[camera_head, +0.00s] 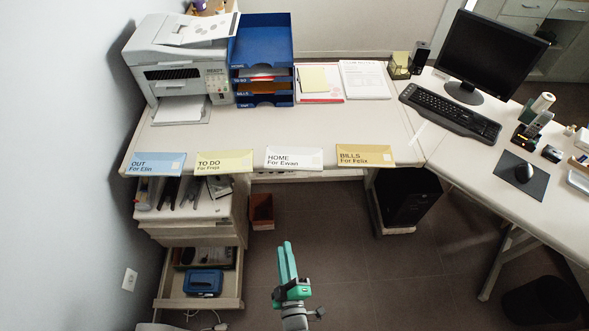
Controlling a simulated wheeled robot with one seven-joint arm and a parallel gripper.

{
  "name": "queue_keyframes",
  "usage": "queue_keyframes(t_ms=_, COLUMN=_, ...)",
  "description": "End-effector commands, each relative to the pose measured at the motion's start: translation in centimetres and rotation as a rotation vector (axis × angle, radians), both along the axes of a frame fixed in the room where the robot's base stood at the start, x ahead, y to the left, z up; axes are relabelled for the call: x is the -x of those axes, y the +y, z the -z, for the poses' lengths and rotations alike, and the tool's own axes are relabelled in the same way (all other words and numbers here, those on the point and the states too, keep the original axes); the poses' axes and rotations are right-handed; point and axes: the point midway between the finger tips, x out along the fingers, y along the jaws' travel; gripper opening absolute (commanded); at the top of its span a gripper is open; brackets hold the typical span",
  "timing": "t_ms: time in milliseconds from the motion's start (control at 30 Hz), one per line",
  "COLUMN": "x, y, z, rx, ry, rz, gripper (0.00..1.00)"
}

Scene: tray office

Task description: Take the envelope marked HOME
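The white envelope marked HOME, For Ewan (294,157) lies along the front edge of the desk, a little right of its middle. Nothing covers it. To its left are the yellow TO DO envelope (224,161) and the blue OUT envelope (154,164). To its right is the tan BILLS envelope (364,155). My gripper (287,243) is over the floor in front of the desk, below the HOME envelope in the picture and apart from it. Its two green fingers lie close together, with no envelope between them; the angle hides whether they touch.
A blue letter tray stack (263,50) and a printer (180,60) stand at the back left of the desk (330,128). An open drawer (215,303) juts out below left. A black computer case (408,197) stands under the desk.

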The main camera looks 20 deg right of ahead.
Motion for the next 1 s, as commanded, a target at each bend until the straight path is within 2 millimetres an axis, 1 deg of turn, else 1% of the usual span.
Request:
queue_keyframes(t_ms=33, x=-2.2, y=-1.0, z=0.3, rx=0.063, ry=-0.005, rz=0.010, gripper=0.20)
queue_keyframes(t_ms=67, x=-3.4, y=-1.6, z=0.5, rx=0.104, ry=-0.004, rz=0.013, gripper=0.20)
queue_keyframes(t_ms=100, x=-5.0, y=-2.4, z=0.7, rx=0.158, ry=-0.003, rz=0.020, gripper=0.20)
queue_keyframes(t_ms=167, x=-7.4, y=-3.6, z=0.9, rx=0.241, ry=0.000, rz=0.030, gripper=0.20)
queue_keyframes(t_ms=200, x=-8.9, y=-4.4, z=1.0, rx=0.292, ry=0.004, rz=0.037, gripper=0.20)
queue_keyframes(t_ms=300, x=-12.4, y=-6.3, z=0.9, rx=0.411, ry=0.013, rz=0.054, gripper=0.20)
queue_keyframes(t_ms=400, x=-15.2, y=-7.9, z=0.7, rx=0.506, ry=0.026, rz=0.071, gripper=0.20)
queue_keyframes(t_ms=500, x=-17.1, y=-9.0, z=0.4, rx=0.572, ry=0.034, rz=0.081, gripper=0.20)
queue_keyframes(t_ms=533, x=-17.5, y=-9.3, z=0.3, rx=0.586, ry=0.038, rz=0.083, gripper=0.20)
queue_keyframes(t_ms=633, x=-18.4, y=-9.8, z=0.2, rx=0.616, ry=0.043, rz=0.087, gripper=0.20)
queue_keyframes(t_ms=867, x=-20.0, y=-10.3, z=0.1, rx=0.626, ry=0.043, rz=0.088, gripper=0.20)
queue_keyframes(t_ms=1000, x=-21.6, y=-10.7, z=0.1, rx=0.625, ry=0.042, rz=0.087, gripper=0.20)
